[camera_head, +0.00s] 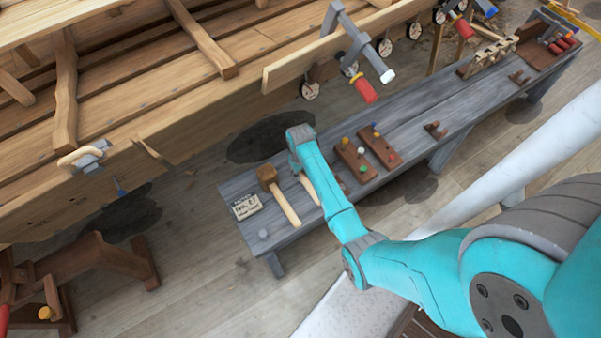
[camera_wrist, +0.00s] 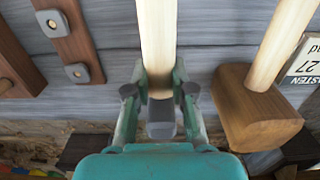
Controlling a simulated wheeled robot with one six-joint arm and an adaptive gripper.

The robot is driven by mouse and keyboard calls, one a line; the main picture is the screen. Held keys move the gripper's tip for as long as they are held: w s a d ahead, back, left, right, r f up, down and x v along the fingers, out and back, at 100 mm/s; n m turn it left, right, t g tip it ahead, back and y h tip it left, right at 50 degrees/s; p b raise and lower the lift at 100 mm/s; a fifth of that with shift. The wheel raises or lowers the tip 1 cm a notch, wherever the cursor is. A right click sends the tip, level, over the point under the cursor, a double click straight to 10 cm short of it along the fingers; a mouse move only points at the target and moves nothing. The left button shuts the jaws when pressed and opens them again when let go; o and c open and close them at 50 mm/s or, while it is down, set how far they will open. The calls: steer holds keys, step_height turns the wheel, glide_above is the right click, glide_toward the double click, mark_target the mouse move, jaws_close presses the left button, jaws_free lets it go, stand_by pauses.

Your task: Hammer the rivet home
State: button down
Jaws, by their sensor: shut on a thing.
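My gripper (camera_wrist: 160,92) is shut on a pale wooden handle (camera_wrist: 156,35), one finger on each side. The handle's lower end also shows in the head view (camera_head: 309,189), below my wrist, over the grey bench. A small dark grey block (camera_wrist: 161,122) lies between the fingers at the handle's near end; I cannot tell if it is a hammer head. A wooden mallet (camera_head: 268,178) lies beside it on the bench and shows at right in the wrist view (camera_wrist: 255,112). I cannot make out the rivet for certain in the hull planking (camera_head: 130,160).
The grey bench (camera_head: 262,232) also bears a lettered card (camera_head: 246,206), brown boards with coloured knobs (camera_head: 356,160), and racks farther right. The wooden hull fills the upper left, with clamps (camera_head: 366,90) and (camera_head: 88,157) on it. A brown trestle (camera_head: 90,262) stands lower left.

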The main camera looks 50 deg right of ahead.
steer(key=shift+r, duration=4.05)
steer(key=c, duration=1.7)
jaws_free()
jaws_close()
